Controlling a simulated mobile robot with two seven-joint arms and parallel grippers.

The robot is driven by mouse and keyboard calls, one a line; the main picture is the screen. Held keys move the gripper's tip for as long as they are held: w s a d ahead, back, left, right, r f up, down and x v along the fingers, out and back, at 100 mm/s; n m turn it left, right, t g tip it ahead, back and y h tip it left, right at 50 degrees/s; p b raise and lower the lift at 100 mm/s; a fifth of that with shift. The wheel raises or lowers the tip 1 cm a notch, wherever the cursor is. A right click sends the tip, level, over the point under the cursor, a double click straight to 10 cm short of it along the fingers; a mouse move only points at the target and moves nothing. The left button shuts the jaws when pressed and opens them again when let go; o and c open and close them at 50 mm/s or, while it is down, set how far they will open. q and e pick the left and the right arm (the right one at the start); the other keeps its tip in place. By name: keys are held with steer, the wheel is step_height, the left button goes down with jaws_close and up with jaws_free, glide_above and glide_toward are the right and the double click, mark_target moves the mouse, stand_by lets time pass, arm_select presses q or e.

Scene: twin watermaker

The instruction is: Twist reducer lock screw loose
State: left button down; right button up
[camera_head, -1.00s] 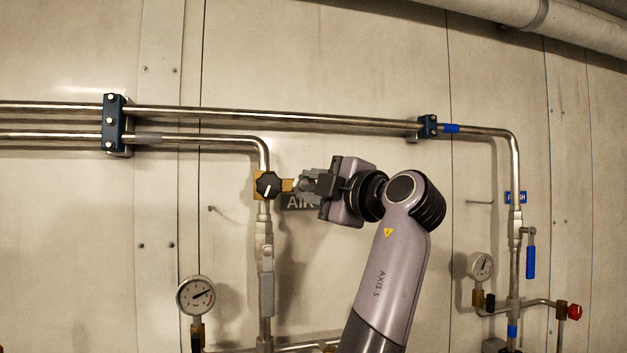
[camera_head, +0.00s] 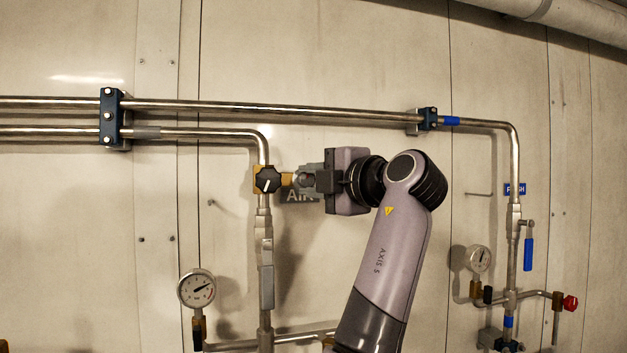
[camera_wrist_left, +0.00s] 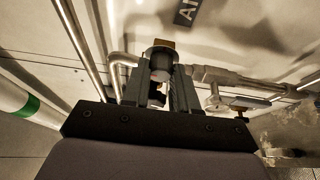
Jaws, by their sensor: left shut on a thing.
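The reducer is a brass body with a black knob (camera_head: 267,180) bearing a white pointer line, on the vertical steel pipe. Its brass side stub (camera_head: 287,180) points right toward my left gripper (camera_head: 306,178). In the left wrist view, the brass end (camera_wrist_left: 164,43) shows beyond the fingertips, with a grey round lock screw (camera_wrist_left: 159,58) in front of it. My left gripper (camera_wrist_left: 160,72) is shut on this screw, one finger on each side. The fingers partly hide the screw in the head view. My right gripper is not in view.
A pressure gauge (camera_head: 197,289) stands below left of the reducer. A second gauge (camera_head: 479,259), a blue lever (camera_head: 528,254) and a red knob (camera_head: 570,303) are at the right. Horizontal pipes (camera_head: 270,112) run above. The wall between is mostly bare.

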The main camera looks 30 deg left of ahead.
arm_select(q)
steer(key=c, duration=0.9)
jaws_free()
steer(key=b+v, duration=0.1)
steer(key=v, duration=0.6)
steer(key=shift+d, duration=0.1)
